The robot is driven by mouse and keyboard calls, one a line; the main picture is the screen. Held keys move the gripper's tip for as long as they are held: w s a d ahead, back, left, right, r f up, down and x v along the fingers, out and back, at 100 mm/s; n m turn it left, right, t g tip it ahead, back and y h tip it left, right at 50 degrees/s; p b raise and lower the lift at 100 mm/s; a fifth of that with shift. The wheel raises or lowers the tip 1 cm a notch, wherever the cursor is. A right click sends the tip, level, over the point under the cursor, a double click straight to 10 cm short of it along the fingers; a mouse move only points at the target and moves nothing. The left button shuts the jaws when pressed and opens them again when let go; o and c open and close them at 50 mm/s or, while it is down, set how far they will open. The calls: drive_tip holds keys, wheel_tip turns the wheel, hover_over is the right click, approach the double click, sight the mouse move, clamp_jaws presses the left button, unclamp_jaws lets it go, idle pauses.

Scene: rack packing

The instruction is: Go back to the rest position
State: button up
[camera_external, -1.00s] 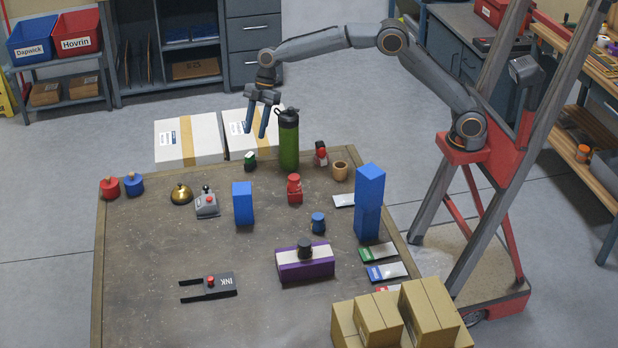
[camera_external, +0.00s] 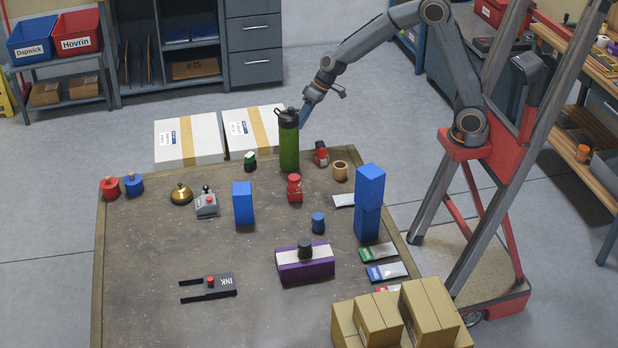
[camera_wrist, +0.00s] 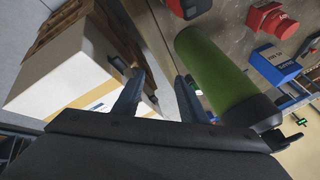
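My gripper (camera_external: 305,116) hangs at the far edge of the table, close beside the dark lid of a green bottle (camera_external: 289,148). The arm is bent, with its elbow raised high. In the wrist view my two fingers (camera_wrist: 160,92) are spread apart with nothing between them, so the gripper is open and empty. The green bottle also shows in the wrist view (camera_wrist: 220,72), just to the right of the fingers. Whether a finger touches it I cannot tell.
The table (camera_external: 150,240) holds blue blocks (camera_external: 243,205), a purple-and-white box (camera_external: 305,268), a bell (camera_external: 181,195) and small red and blue items. White cartons (camera_external: 188,140) stand behind it. Brown boxes (camera_external: 378,322) are at the front right. The air above the table is mostly clear.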

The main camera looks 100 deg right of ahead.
drive_tip(key=shift+g+y, duration=0.4)
drive_tip(key=shift+g, duration=0.2)
drive_tip(key=s+a, duration=0.1)
drive_tip(key=a, duration=0.1)
drive_tip(key=s+a+r+p, duration=0.1)
drive_tip(key=a, duration=0.1)
drive_tip(key=s+a+r, duration=0.1)
drive_tip(key=s+a, duration=0.1)
drive_tip(key=a, duration=0.1)
drive_tip(key=shift+a, duration=0.1)
drive_tip(key=s+a+f+n+g+p, duration=0.1)
drive_tip(key=s+a, duration=0.3)
drive_tip(key=s, duration=0.4)
drive_tip(key=s+a+f+n+g+h+p, duration=0.1)
drive_tip(key=s+a+n+g, duration=0.1)
drive_tip(key=s+a, duration=0.3)
drive_tip(key=s+a+f+n+g+h+p, duration=0.1)
drive_tip(key=s+a+f+n+g, duration=0.1)
drive_tip(key=s, duration=1)
drive_tip(key=a+n, duration=0.1)
drive_tip(key=a, duration=0.1)
drive_tip(key=shift+a+n+p, duration=0.35)
drive_tip(key=shift+n, duration=0.05)
